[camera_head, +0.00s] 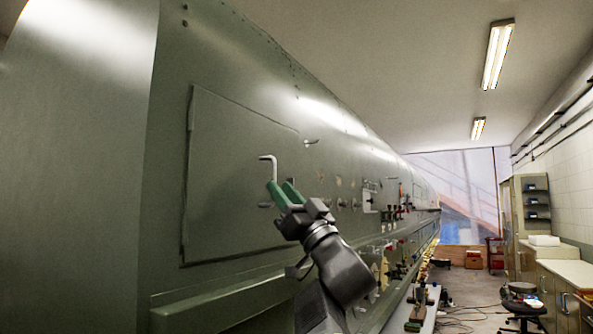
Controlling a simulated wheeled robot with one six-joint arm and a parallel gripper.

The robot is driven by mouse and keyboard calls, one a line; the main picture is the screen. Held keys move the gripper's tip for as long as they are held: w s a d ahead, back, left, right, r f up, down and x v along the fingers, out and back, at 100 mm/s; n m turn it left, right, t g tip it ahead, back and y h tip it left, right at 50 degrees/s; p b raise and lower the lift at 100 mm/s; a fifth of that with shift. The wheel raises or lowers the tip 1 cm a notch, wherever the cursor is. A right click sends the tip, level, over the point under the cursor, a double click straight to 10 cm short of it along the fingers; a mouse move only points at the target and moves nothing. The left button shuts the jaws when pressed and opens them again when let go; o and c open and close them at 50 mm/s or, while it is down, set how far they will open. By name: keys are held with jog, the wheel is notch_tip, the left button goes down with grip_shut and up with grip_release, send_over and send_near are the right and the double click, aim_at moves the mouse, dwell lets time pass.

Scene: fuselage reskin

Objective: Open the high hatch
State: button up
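The hatch (225,180) is a large, flat green panel in the fuselage side, left of the middle. It looks flush with the skin around it. A pale bent handle (267,159) stands out near its right edge. My gripper (280,190), with green fingers, is at the handle's lower part, and the fingers hide some of it. The two fingers look a little apart. I cannot tell whether they touch the handle or are closed on it.
The green fuselage wall (340,150) runs away to the right with several small fittings on it. A bench (418,312) with parts stands below it. A stool (523,305) and cabinets (557,290) are at the right, with floor between.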

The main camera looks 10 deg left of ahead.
aim_at(265, 180)
jog(key=shift+p+x, duration=0.6)
jog(key=shift+x, duration=1.5)
jog(key=shift+c, duration=0.4)
grip_shut()
